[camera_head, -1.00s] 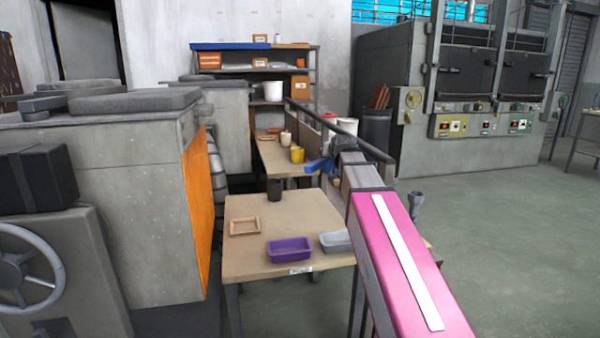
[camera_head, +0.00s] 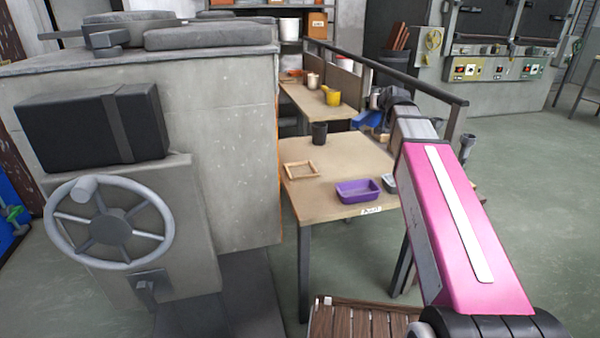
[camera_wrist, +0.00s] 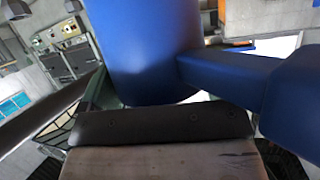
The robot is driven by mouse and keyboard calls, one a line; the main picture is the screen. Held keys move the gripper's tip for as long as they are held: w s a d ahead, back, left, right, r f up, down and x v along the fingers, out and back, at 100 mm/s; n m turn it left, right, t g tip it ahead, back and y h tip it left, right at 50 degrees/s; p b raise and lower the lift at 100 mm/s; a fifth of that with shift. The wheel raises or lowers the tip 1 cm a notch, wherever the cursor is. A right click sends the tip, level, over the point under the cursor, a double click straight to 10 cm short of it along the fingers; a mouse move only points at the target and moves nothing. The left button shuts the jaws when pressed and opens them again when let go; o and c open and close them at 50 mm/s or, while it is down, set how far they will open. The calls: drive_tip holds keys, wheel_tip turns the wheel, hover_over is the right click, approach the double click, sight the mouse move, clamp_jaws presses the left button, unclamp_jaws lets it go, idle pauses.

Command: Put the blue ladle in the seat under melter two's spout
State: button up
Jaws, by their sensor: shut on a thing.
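The blue ladle (camera_head: 368,119) is at the far end of my arm in the head view, above the back right of the near table. My gripper (camera_head: 386,104) is shut on it; its fingertips are small and partly hidden there. In the wrist view the ladle's blue body (camera_wrist: 150,50) fills the upper middle, close against the dark gripper pad (camera_wrist: 165,123), with a blue bar running right. A large concrete furnace block (camera_head: 225,130) with a handwheel (camera_head: 110,227) stands at the left. I cannot tell whether it is melter two. I cannot make out a spout or seat.
The near table (camera_head: 325,190) bears a wooden frame (camera_head: 300,170), a dark cup (camera_head: 319,133), a purple tray (camera_head: 358,191) and a grey tray. A dark rail (camera_head: 400,75) runs behind my arm. A slatted wooden platform (camera_head: 360,320) lies below. Floor at right is open.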

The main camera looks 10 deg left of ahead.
drive_tip(key=s+a+f+n+g+y, duration=0.2)
drive_tip(key=s+a+f+n+y, duration=0.15)
drive_tip(key=a, duration=0.65)
drive_tip(key=s+a+f+n+g+y, duration=0.3)
drive_tip(key=s+a+f, duration=0.15)
drive_tip(key=a, duration=0.55)
drive_tip(key=s+a+f+n+g+y, duration=0.2)
drive_tip(key=s+a+f+n+y, duration=0.15)
drive_tip(key=a, duration=0.65)
drive_tip(key=shift+h, duration=0.5)
drive_tip(key=shift+w+d+f, duration=0.45)
drive_tip(key=shift+w+f, duration=1.3)
drive_tip(key=shift+f, duration=0.15)
drive_tip(key=shift+w+d+f, duration=0.4)
drive_tip(key=shift+w+f, duration=1.3)
drive_tip(key=shift+f, duration=0.2)
drive_tip(key=shift+w+d+f, duration=0.45)
drive_tip(key=shift+w+f, duration=1.3)
drive_tip(key=shift+f, duration=0.15)
drive_tip(key=shift+f, duration=0.1)
drive_tip(key=o, duration=1.2)
drive_tip(key=shift+o, duration=0.2)
drive_tip(key=v, duration=1.2)
